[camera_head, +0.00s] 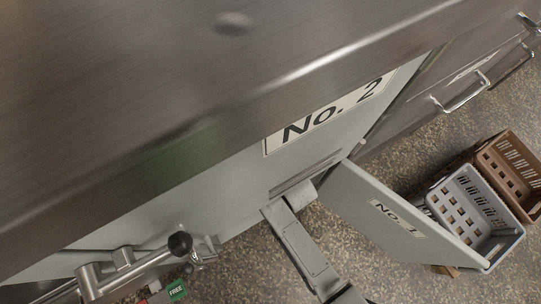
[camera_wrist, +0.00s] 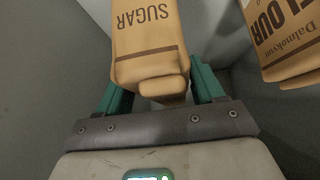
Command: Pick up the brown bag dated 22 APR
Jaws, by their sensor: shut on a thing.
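In the wrist view, my gripper (camera_wrist: 160,84) has its two teal fingers on either side of a brown paper bag (camera_wrist: 145,28) printed SUGAR and is shut on it. A second brown bag (camera_wrist: 285,40), printed FLOUR and "Dalmokyun", stands apart to the right. No date such as 22 APR shows on either bag. In the head view my arm reaches under the counter edge; my gripper and the bags are hidden there.
In the head view, a pale cabinet front (camera_head: 225,175) has a No. 2 label. A door (camera_head: 375,205) marked No. 1 stands open beside my arm. A grey crate (camera_head: 462,188) and a brown crate (camera_head: 515,165) stand right. A black-knobbed lever (camera_head: 180,244) sticks out lower left.

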